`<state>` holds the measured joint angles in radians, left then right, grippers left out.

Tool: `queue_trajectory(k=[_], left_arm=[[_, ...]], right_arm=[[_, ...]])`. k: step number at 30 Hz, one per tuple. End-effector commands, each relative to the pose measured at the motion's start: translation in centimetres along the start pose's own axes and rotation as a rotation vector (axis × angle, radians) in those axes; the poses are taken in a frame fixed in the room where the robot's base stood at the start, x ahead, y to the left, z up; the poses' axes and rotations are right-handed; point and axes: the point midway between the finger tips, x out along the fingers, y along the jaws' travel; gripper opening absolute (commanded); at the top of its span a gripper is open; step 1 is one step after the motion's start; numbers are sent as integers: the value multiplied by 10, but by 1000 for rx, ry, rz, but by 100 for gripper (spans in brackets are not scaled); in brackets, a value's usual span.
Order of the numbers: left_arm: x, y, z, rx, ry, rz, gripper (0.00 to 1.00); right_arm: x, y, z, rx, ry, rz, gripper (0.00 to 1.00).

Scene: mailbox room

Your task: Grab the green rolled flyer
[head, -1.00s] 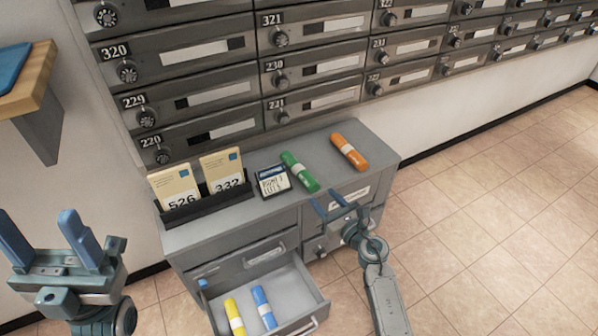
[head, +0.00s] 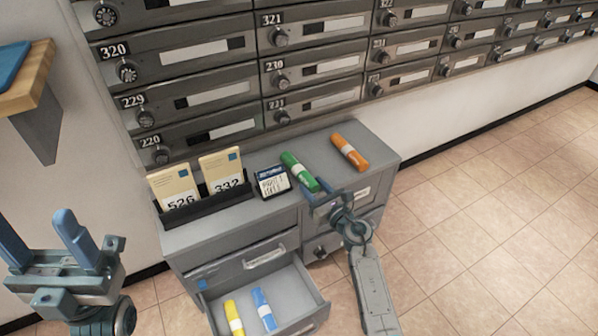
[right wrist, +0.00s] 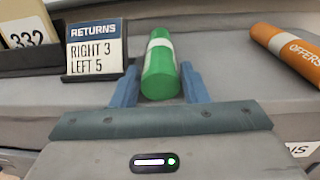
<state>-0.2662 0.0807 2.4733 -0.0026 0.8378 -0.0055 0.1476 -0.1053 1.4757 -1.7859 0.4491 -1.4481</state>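The green rolled flyer (head: 299,171) with a white band lies on top of the grey cabinet, between the returns sign and the orange roll. My right gripper (head: 315,190) is at the near end of the green flyer. In the right wrist view the green flyer (right wrist: 160,66) has its near end between the two blue fingers (right wrist: 160,88), with a small gap visible on the sides. The right gripper is open. My left gripper (head: 38,240) is open and empty at the left, away from the cabinet.
An orange roll (head: 349,152) lies to the right on the cabinet top (head: 225,222). A returns sign (head: 272,182) reading "RIGHT 3 LEFT 5" and a card holder (head: 207,204) stand left. The open drawer (head: 295,292) holds a yellow roll (head: 234,318) and a blue roll (head: 264,309). Mailboxes line the wall behind.

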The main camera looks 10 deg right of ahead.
Motion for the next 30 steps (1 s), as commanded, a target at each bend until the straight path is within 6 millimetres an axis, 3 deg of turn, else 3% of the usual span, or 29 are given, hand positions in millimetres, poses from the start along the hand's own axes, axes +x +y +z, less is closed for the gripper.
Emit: queue_trajectory(k=[1, 4, 14, 30], left_arm=[[0, 0, 0, 0, 0, 1, 59], [0, 0, 0, 0, 0, 2, 59], [0, 0, 2, -2, -3, 9, 59], [20, -1, -1, -1, -2, 6, 59]], right_arm=[[0, 0, 0, 0, 0, 0, 30], [0, 0, 0, 0, 0, 0, 12], [0, 0, 1, 0, 0, 0, 12], [0, 0, 21, 0, 0, 0, 12]])
